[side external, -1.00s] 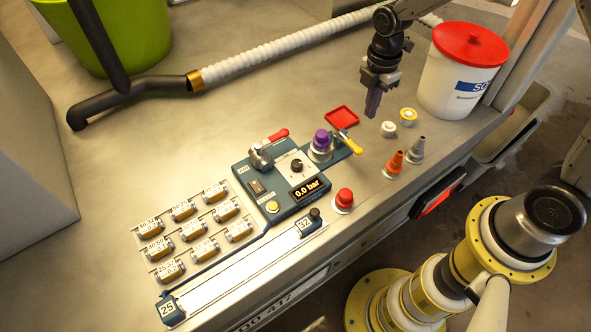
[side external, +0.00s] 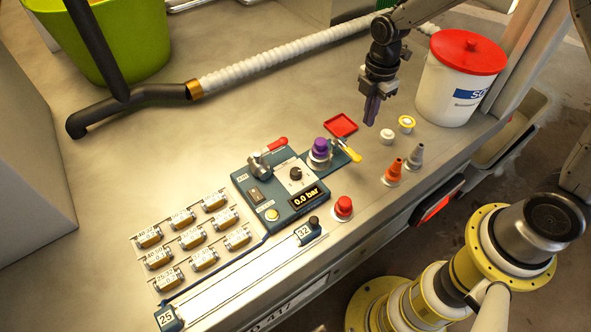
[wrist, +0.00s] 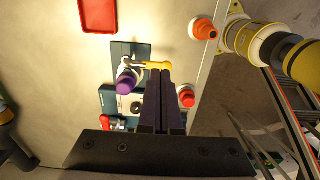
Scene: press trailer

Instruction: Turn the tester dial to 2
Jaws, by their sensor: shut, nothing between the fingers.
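The tester (side external: 251,192) is a dark blue box on the metal bench, with a "0.0 bar" display (side external: 309,196). Its dial (side external: 295,174) is a small black knob on a white plate; its setting is too small to read. The dial (wrist: 136,106) also shows in the wrist view, just left of the fingers. My gripper (side external: 371,122) is shut and empty. It points down above the bench, up and to the right of the tester, apart from everything. In the wrist view the closed fingers of my gripper (wrist: 160,70) overlap part of the tester.
A purple knob (side external: 320,143), a yellow-handled lever (side external: 349,152) and a red-handled lever (side external: 277,142) stand around the dial. A red button (side external: 344,206), an orange cone (side external: 395,167) and a grey cone (side external: 415,153) are near the front edge. A white bucket (side external: 440,95) stands at right.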

